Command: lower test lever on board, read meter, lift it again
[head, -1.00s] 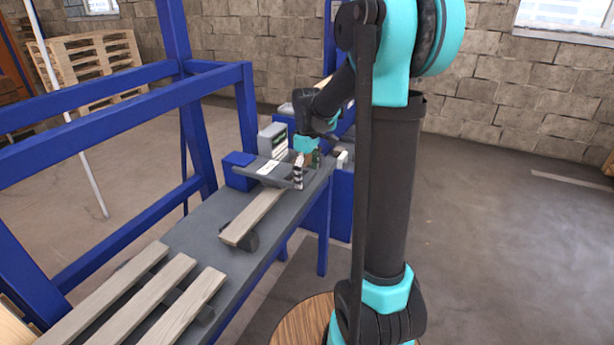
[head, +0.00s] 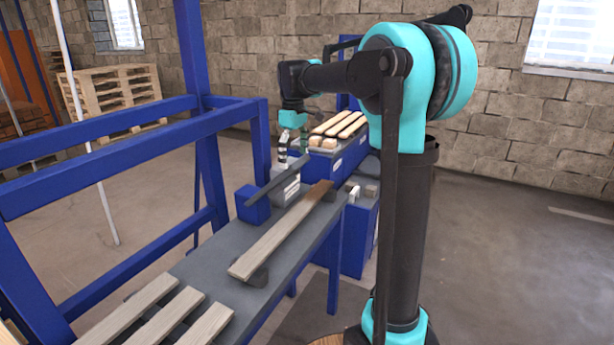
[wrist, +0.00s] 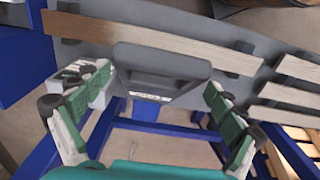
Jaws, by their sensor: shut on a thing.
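The board (head: 283,232) lies lengthwise on the grey bench, its far end darker brown. The test lever, a dark grey bar (head: 270,182), slopes up from a blue block (head: 250,208), clear of the board. My gripper (head: 291,148) is at its raised end. A pale box (head: 288,190), perhaps the meter, stands behind the lever, partly hidden. A small white label shows under the lever; I cannot read it.
Several slats (head: 130,305) lie at the bench's near end. More short boards (head: 340,127) lie on a blue stand beyond. Blue gantry beams (head: 120,150) run along the left. Wooden pallets (head: 110,92) stand at the back left. The floor (head: 520,240) at right is clear.

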